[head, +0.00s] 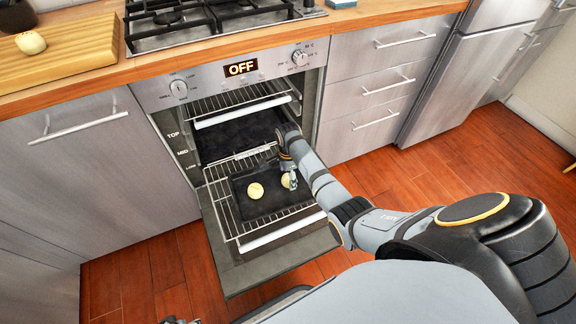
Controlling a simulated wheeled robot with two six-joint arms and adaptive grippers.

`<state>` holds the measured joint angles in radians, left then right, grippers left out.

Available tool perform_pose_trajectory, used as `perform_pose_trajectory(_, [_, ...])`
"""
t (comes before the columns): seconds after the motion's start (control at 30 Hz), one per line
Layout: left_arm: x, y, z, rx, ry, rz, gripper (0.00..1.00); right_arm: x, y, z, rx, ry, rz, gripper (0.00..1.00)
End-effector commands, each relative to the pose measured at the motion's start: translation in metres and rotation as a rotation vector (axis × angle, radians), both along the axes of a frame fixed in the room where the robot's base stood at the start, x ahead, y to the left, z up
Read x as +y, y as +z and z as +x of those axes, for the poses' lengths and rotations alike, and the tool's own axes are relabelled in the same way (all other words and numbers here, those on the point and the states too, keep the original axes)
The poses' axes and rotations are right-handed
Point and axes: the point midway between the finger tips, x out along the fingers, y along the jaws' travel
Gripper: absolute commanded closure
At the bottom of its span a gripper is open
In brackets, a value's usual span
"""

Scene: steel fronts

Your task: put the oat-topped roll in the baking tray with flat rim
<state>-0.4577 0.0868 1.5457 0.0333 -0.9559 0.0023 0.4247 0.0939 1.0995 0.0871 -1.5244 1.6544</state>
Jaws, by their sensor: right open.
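A dark baking tray (273,208) lies on the pulled-out wire rack of the open oven. One pale round roll (255,190) sits on the tray, left of my right gripper. A second pale roll (286,181) is on the tray at the fingers of my right gripper (291,182), which partly hide it. That gripper is open and points down; I cannot tell whether it touches the roll. A third pale roll (31,42) sits on the wooden board at the upper left. Toppings are too small to tell apart.
The oven door (275,264) is folded down under the rack (222,205). An upper rack (240,103) is also partly out, over a dark oven interior. The wooden board (75,60) lies on the counter beside the gas hob (215,22). The oven display reads OFF.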

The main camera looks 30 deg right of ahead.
Motion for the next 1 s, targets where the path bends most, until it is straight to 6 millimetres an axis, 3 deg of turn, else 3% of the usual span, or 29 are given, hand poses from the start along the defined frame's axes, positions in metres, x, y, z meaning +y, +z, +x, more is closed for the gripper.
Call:
perform_pose_trajectory(0.2, [0.013, -0.034, -0.026, -0.005, 0.000, 0.020, 0.24, 0.000, 0.050, 0.001, -0.003, 0.000, 0.000, 0.24])
perform_pose_trajectory(0.43, [0.019, -0.053, -0.051, -0.009, -0.002, 0.028, 0.24, 0.000, 0.094, 0.000, -0.001, -0.001, 0.001, 0.24])
perform_pose_trajectory(0.6, [0.020, -0.056, -0.057, -0.007, -0.002, 0.028, 0.24, 0.000, 0.105, 0.000, 0.000, -0.001, 0.001, 0.24])
perform_pose_trajectory(1.0, [0.020, -0.057, -0.057, -0.007, -0.001, 0.028, 0.24, 0.000, 0.105, 0.000, 0.000, 0.000, 0.000, 0.24])
